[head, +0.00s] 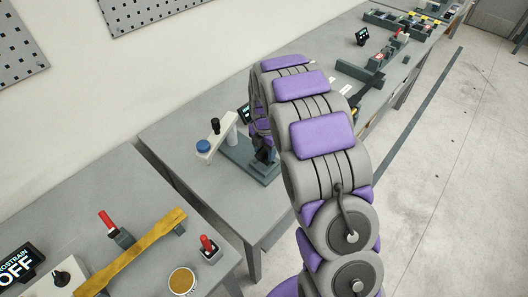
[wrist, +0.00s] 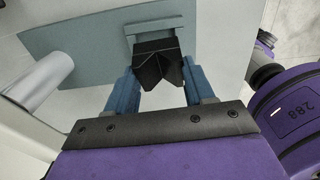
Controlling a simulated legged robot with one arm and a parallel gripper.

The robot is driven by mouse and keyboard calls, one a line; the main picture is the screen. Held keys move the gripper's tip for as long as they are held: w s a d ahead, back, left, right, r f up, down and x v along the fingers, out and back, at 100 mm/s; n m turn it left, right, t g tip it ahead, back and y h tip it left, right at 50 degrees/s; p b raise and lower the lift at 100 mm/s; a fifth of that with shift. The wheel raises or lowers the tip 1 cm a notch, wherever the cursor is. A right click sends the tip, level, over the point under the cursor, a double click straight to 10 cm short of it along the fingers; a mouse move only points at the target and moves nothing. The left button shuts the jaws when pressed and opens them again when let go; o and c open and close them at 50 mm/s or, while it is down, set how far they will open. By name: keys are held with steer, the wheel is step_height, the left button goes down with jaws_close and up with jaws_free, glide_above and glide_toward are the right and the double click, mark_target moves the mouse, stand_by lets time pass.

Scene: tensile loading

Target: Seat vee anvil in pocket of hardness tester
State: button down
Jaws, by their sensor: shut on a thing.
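The black vee anvil (wrist: 155,63), a block with a V notch, is between the two blue fingers of my gripper (wrist: 157,80), which is shut on it. In the wrist view the anvil is just below the raised grey-green pocket frame (wrist: 150,27) on the flat base plate (wrist: 75,38). The anvil's top edge overlaps the frame's lower side; I cannot tell whether it touches. In the head view the hardness tester (head: 243,160) has a grey base, a white arm with a blue knob and a pale column. My arm hides much of the gripper and anvil there.
The tester's pale cylinder (wrist: 38,82) stands left of my gripper in the wrist view. A nearer bench (head: 150,215) holds red-handled fixtures (head: 115,230) and a yellow bar (head: 135,255). More fixtures (head: 395,45) stand on benches farther back. Open floor (head: 450,180) lies at right.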

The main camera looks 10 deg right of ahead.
mark_target(264, 154)
steer(key=s+r+p, duration=0.1)
steer(key=s+p, duration=0.1)
steer(key=s, duration=1.3)
steer(key=shift+s+r, duration=0.15)
steer(key=shift+s, duration=0.15)
steer(key=w, duration=0.5)
steer(key=w+f+b, duration=0.1)
steer(key=w, duration=0.4)
steer(key=w+b, duration=0.1)
steer(key=w, duration=0.5)
steer(key=shift+f, duration=0.3)
steer(key=shift+f+b, duration=0.4)
steer(key=shift+f, duration=1.1)
steer(key=shift+f, duration=0.2)
steer(key=shift+c, duration=2.2)
jaws_free()
steer(key=shift+f+b, duration=0.1)
steer(key=shift+b, duration=0.2)
